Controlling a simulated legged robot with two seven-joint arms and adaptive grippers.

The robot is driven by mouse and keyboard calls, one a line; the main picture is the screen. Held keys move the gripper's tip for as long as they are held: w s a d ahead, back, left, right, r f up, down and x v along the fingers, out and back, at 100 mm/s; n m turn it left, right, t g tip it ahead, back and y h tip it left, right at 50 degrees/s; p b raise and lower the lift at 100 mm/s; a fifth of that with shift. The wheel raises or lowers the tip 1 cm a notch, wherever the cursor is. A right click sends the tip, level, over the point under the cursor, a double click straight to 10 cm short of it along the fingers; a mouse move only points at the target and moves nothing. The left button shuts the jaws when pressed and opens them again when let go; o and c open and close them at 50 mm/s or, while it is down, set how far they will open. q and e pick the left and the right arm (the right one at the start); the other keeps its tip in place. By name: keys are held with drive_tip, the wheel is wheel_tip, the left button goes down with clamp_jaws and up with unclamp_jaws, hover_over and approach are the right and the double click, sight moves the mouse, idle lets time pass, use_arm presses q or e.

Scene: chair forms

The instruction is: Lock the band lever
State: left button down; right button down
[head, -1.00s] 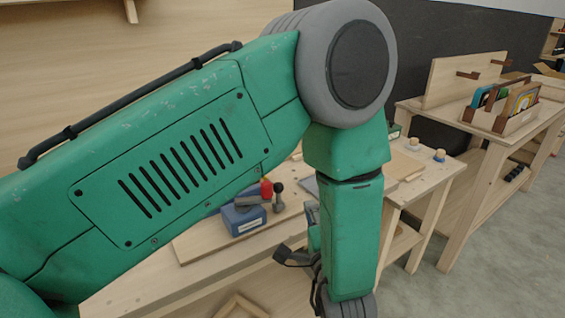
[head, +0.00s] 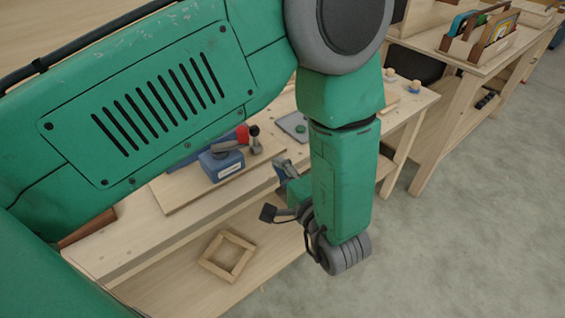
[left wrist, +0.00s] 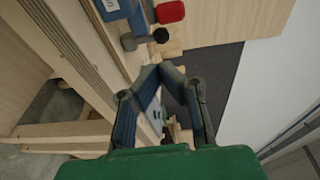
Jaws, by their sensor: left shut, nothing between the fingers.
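A blue block (head: 221,167) with a white label sits on a wooden board on the bench. On it are a red grip (head: 243,134) and a grey lever-like part with a black knob (head: 254,131). My left gripper (head: 280,168) is shut and empty, in front of the bench and to the right of the block, apart from it. In the left wrist view my left gripper (left wrist: 160,72) shows with its fingertips together below the black knob (left wrist: 160,35) and the red grip (left wrist: 170,12). My arm covers part of the block's left side. My right gripper is not in view.
The wooden board (head: 180,193) lies on the workbench. A grey plate (head: 293,125) lies at the back right. A wooden frame (head: 228,255) is on the lower shelf. A second bench with a wooden carrier (head: 478,45) stands at the right. The floor in front is clear.

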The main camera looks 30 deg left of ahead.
sight(258, 134)
use_arm(q)
drive_tip(key=x, duration=0.9)
drive_tip(key=shift+w+d+r+p, duration=0.1)
drive_tip(key=shift+w+p, duration=0.05)
drive_tip(key=shift+p, duration=0.25)
drive_tip(key=shift+w+a, duration=0.25)
drive_tip(key=shift+a, duration=0.5)
drive_tip(key=shift+w, duration=0.1)
